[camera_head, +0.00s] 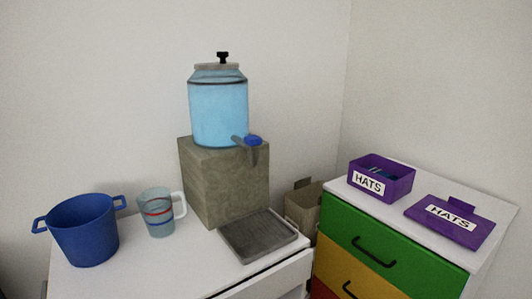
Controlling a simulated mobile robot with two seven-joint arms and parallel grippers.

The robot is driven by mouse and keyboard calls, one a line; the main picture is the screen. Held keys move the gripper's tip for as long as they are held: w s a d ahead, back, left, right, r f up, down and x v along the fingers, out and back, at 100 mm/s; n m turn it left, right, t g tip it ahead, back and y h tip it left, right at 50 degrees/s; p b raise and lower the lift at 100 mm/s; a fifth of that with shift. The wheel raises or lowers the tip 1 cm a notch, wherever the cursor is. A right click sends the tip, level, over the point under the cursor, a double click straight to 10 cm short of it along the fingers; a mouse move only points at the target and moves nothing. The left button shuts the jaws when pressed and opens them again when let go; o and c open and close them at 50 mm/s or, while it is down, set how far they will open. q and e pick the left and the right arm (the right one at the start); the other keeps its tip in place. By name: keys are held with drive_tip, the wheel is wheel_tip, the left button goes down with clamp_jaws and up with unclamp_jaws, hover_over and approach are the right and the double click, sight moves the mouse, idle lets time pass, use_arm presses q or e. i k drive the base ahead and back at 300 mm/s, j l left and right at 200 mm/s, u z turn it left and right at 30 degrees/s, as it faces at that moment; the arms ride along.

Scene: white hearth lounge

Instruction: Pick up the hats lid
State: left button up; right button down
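The hats lid (447,226) is a flat purple panel with a white HATS label and a small raised tab at its back edge. It lies on the white top of the coloured drawer cabinet at the right. The purple hats box (399,186), with its own HATS label, stands open to the left of the lid, a small gap apart. Something blue and pale shows inside the box. Neither of my grippers is in view.
The white table (180,274) holds a blue pot (85,235), a clear mug (157,222), a drip tray (258,240) and a water dispenser (218,110) on a stone block (225,185). Walls close off the back.

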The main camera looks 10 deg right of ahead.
sight(454, 218)
drive_tip(key=z, duration=1.65)
